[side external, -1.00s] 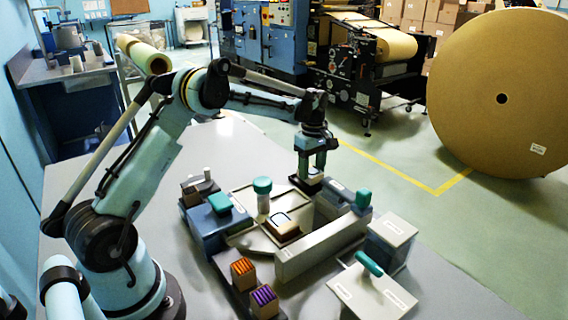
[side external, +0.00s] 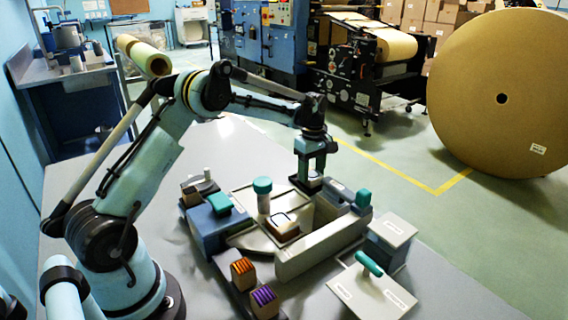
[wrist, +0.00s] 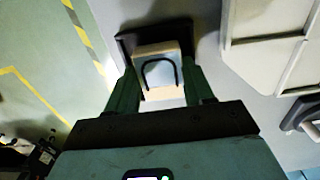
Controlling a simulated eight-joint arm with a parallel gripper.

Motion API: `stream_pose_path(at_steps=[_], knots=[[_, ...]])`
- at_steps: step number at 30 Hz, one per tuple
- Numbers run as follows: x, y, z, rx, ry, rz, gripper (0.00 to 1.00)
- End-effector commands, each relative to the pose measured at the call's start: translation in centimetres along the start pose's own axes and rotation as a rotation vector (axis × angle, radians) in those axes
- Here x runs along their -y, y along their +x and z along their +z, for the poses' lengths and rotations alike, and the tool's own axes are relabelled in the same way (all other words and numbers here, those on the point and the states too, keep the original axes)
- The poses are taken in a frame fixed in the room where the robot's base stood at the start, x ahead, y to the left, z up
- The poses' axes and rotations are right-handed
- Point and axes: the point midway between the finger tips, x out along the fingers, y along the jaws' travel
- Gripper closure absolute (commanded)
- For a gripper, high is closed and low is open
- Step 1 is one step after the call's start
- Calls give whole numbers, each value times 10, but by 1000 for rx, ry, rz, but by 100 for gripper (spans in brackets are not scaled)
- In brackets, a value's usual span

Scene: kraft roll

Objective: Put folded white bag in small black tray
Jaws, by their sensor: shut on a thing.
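My gripper (wrist: 165,92) is shut on a folded white bag (wrist: 158,74), a pale block with tan sides and a dark loop on its top. The small black tray (wrist: 126,46) shows beneath and beyond the bag in the wrist view. In the side view my gripper (side external: 315,172) points straight down at the far end of the grey fixture, with the bag (side external: 314,181) between its fingertips. The fingers hide much of the tray there. I cannot tell whether the bag touches the tray's floor.
A similar pale block with a dark outline (side external: 284,226) sits on the grey fixture (side external: 318,247). Near it stand a green-capped cylinder (side external: 263,196), a green-topped blue box (side external: 217,212), and orange (side external: 243,273) and purple (side external: 264,301) striped blocks. Bare table lies left of them.

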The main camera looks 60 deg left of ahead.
Motion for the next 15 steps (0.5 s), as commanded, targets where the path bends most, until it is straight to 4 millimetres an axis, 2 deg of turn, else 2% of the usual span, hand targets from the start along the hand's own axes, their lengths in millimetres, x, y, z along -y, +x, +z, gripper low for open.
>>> stream_pose_path(at_steps=[7, 8, 13, 15], knots=[[0, 3, 0, 0, 0, 0, 77], [0, 3, 0, 0, 0, 0, 45], [0, 3, 0, 0, 0, 0, 19], [0, 3, 0, 0, 0, 0, 18]])
